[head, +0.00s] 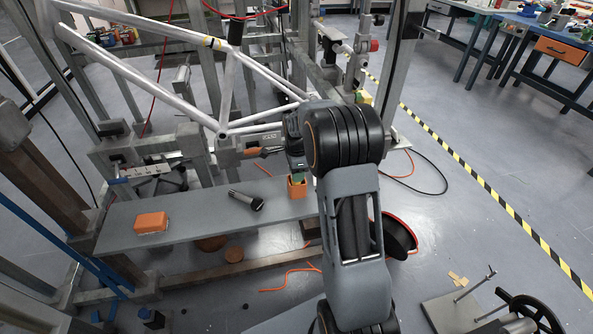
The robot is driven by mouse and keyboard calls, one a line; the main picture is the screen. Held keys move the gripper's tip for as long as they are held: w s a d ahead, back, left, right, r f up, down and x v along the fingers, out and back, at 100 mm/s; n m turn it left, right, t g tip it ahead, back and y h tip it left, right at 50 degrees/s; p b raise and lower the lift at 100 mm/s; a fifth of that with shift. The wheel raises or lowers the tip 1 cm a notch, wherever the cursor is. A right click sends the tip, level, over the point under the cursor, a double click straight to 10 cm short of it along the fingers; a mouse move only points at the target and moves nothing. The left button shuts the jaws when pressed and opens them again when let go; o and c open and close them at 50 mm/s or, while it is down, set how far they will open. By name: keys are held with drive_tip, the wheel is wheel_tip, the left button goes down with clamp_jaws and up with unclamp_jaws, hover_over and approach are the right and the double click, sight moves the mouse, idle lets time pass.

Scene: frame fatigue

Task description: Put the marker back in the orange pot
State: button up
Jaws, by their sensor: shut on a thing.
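The orange pot (297,189) stands near the right end of a grey bench board (190,230). My gripper (297,166) points down right above the pot, partly hidden by my own arm. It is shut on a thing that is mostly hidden. A small green part (299,177) shows between the gripper and the pot's mouth; it looks like the marker. I cannot tell how deep it sits in the pot or whether it touches the rim.
A black flashlight (245,200) and an orange box (151,222) lie on the board left of the pot. A silver bicycle frame (160,62) and grey metal rig stand behind. A black round container (398,237) is on the floor at right.

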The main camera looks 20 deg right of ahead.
drive_tip(key=o, duration=1)
drive_tip(key=shift+o, duration=0.2)
drive_tip(key=shift+f, duration=0.1)
